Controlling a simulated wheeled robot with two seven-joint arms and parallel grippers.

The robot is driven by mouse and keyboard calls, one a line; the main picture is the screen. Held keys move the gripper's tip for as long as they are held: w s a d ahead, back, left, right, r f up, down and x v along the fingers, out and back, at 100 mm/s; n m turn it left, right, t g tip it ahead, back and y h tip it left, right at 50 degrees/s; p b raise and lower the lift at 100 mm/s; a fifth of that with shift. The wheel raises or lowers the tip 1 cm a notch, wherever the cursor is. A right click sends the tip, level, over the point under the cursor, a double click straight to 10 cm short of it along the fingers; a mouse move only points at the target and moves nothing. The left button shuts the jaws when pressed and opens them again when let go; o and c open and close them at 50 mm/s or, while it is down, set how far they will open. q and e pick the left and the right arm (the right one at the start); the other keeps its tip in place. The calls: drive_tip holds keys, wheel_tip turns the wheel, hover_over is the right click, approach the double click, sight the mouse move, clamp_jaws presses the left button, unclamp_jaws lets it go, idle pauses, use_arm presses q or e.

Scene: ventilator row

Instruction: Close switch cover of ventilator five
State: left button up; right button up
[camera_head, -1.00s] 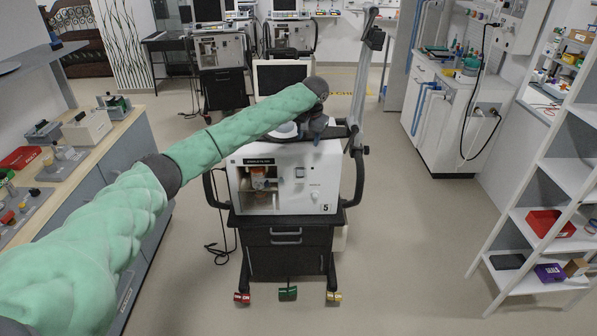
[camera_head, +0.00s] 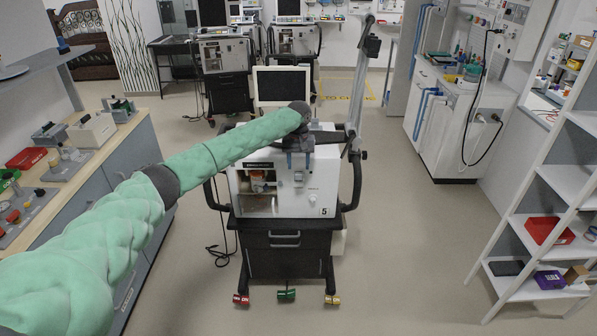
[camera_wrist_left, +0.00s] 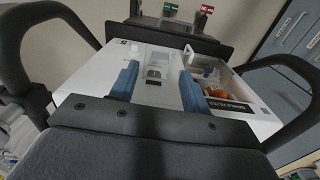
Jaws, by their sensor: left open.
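Ventilator five (camera_head: 262,203) is a white box marked 5 on a dark cart, in the middle of the head view. Its small front switch (camera_head: 298,176) shows just below my left gripper (camera_head: 299,162), whose blue fingers point down at the front panel. In the left wrist view the left gripper (camera_wrist_left: 157,88) is open, with a finger on each side of the switch area (camera_wrist_left: 154,73). A pale, partly see-through piece shows there; I cannot tell clearly how the cover is tilted or whether a finger touches it. My right gripper is not in view.
An open front compartment (camera_wrist_left: 213,88) lies beside the switch. Black side handles (camera_head: 357,180) flank the ventilator, and a monitor (camera_head: 281,86) stands behind. A bench (camera_head: 150,142) is at left, a white shelf (camera_head: 555,225) at right. The floor in front is clear.

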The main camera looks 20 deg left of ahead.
sight(299, 176)
use_arm(q)
drive_tip(key=shift+f+p, duration=0.65)
drive_tip(key=shift+f, duration=1.75)
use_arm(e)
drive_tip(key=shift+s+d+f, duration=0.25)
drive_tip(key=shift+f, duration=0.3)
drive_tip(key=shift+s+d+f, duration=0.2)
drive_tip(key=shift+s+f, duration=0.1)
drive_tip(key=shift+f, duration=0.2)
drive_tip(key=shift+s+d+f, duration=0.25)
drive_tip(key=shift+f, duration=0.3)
use_arm(q)
drive_tip(key=shift+c, duration=0.2)
drive_tip(key=c, duration=1)
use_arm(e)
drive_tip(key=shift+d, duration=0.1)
